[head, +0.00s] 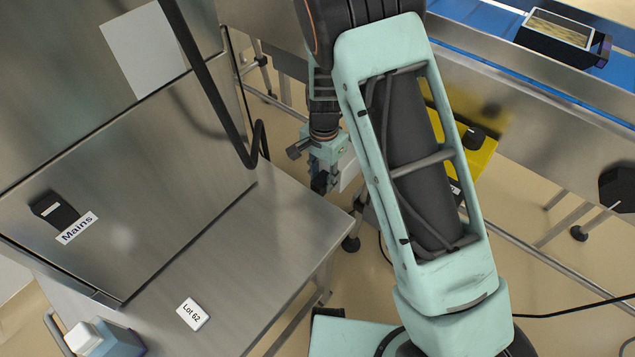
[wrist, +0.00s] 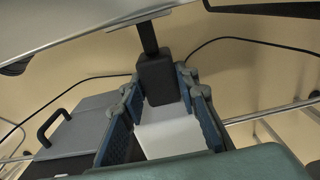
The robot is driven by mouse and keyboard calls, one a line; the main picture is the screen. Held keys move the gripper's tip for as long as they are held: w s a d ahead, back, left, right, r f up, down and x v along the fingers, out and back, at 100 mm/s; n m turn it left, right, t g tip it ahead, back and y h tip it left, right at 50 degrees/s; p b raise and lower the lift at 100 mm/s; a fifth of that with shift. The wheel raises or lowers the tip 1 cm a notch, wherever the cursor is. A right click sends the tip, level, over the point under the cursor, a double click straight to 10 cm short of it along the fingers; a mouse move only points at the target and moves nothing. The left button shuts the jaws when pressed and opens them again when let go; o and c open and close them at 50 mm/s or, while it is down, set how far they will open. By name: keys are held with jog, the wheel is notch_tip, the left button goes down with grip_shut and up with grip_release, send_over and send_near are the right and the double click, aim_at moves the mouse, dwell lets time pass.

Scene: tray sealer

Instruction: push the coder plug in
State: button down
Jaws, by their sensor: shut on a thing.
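My gripper (wrist: 158,88) shows in the wrist view with its two blue-padded fingers on either side of a black block (wrist: 160,76), which looks like the coder plug. A white piece (wrist: 172,134) lies between the fingers, nearer the palm; I cannot tell whether it belongs to the block. A dark stem runs from the block's top to a metal surface above. In the head view my gripper (head: 321,181) hangs past the steel table's far right corner, small and partly in shadow. No socket can be made out.
The steel table (head: 230,250) carries a "Lot 62" card (head: 193,313). A steel cabinet with a "Mains" label (head: 77,228) stands at left. A yellow box (head: 480,150) is partly behind my arm. A blue conveyor (head: 480,22) bears a black tray (head: 551,43). Cables cross the floor.

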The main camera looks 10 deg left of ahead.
aim_at(323, 178)
jog(key=c, duration=1.5)
grip_release()
jog(key=shift+r, duration=0.1)
notch_tip(323, 178, up, 12)
